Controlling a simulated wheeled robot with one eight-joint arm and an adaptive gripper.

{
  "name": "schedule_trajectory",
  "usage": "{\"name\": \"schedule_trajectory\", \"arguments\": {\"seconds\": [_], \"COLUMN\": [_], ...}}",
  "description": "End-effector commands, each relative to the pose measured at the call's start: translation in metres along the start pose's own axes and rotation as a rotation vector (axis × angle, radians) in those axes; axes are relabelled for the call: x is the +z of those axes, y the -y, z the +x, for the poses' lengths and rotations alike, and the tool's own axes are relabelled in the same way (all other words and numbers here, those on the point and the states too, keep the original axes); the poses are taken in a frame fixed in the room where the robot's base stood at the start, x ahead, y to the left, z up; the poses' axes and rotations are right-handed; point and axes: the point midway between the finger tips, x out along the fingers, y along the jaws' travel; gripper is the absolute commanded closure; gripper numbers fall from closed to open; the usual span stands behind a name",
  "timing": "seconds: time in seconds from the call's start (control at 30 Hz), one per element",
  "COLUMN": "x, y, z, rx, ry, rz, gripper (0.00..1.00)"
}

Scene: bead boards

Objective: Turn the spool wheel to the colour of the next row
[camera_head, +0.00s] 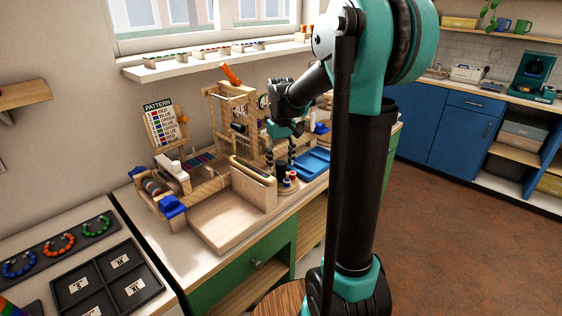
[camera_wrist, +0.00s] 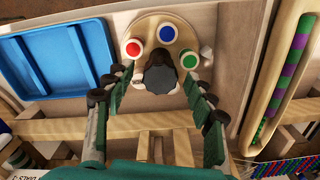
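The spool wheel (camera_wrist: 150,28) is a round wooden disc in the wrist view, with a red spool (camera_wrist: 134,47), a blue spool (camera_wrist: 167,33) and a green spool (camera_wrist: 189,60) around a dark central knob (camera_wrist: 160,76). My gripper (camera_wrist: 158,84) is open above it, one finger on each side of the knob, with gaps visible. In the head view my gripper (camera_head: 281,150) points down over the wheel, which is partly hidden.
A blue tray (camera_wrist: 60,60) lies beside the wheel. The wooden loom (camera_head: 232,110) is close behind my gripper.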

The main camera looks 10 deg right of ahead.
Motion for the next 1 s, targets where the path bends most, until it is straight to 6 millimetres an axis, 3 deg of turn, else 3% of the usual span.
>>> {"name": "schedule_trajectory", "arguments": {"seconds": [0.37,0.8,1.0], "x": [0.000,0.001,0.000], "y": [0.000,0.000,0.000], "z": [-0.011,-0.093,-0.115], "rx": [0.000,0.000,0.000], "ry": [0.000,0.000,0.000], "rz": [0.000,0.000,0.000], "gripper": [0.45,0.45,0.45]}}
